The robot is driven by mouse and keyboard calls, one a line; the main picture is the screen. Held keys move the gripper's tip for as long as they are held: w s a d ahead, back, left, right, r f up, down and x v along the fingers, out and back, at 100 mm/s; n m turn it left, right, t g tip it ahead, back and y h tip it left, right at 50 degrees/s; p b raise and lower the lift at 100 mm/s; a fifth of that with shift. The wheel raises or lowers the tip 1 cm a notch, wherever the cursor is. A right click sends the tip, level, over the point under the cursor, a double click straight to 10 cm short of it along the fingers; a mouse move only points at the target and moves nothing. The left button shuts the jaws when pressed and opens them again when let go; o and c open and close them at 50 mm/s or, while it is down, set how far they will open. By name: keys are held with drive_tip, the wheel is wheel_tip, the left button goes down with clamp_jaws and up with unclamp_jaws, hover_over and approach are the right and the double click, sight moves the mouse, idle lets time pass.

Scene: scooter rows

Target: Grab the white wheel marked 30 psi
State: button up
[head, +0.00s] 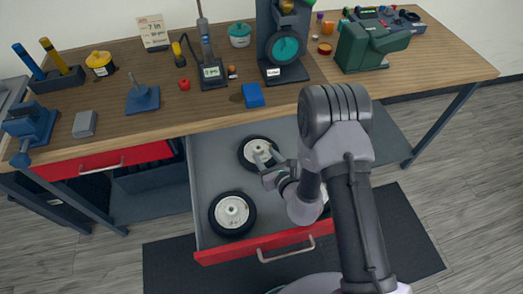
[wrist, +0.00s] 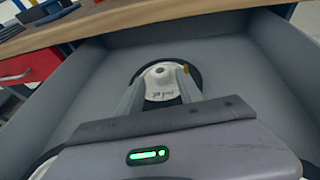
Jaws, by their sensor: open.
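A wheel with a white hub and black tyre (head: 250,146) lies flat near the back of the open grey drawer; it also shows in the wrist view (wrist: 160,97). Small dark marks are on its hub, too small to read. My gripper (head: 262,157) is open over this wheel. In the wrist view its fingers (wrist: 160,82) stand either side of the hub, with nothing clearly held; contact cannot be told. A second white-hubbed wheel (head: 232,212) lies at the drawer's front left, its marking unreadable. Another wheel at the front right is mostly hidden by my arm.
The drawer (head: 206,170) has a red front (head: 225,254) with a handle, and grey walls close around the wheels. The wooden workbench (head: 190,112) above holds a sign (head: 153,32), a blue block (head: 253,95), a green machine (head: 370,47) and several tools. A red closed drawer (head: 105,160) is at left.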

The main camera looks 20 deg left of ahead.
sight(257, 146)
drive_tip(key=b+x, duration=0.1)
drive_tip(key=x, duration=0.2)
drive_tip(key=shift+w+a+f, duration=0.15)
drive_tip(key=shift+w+a, duration=0.1)
drive_tip(key=shift+w, duration=0.05)
clamp_jaws()
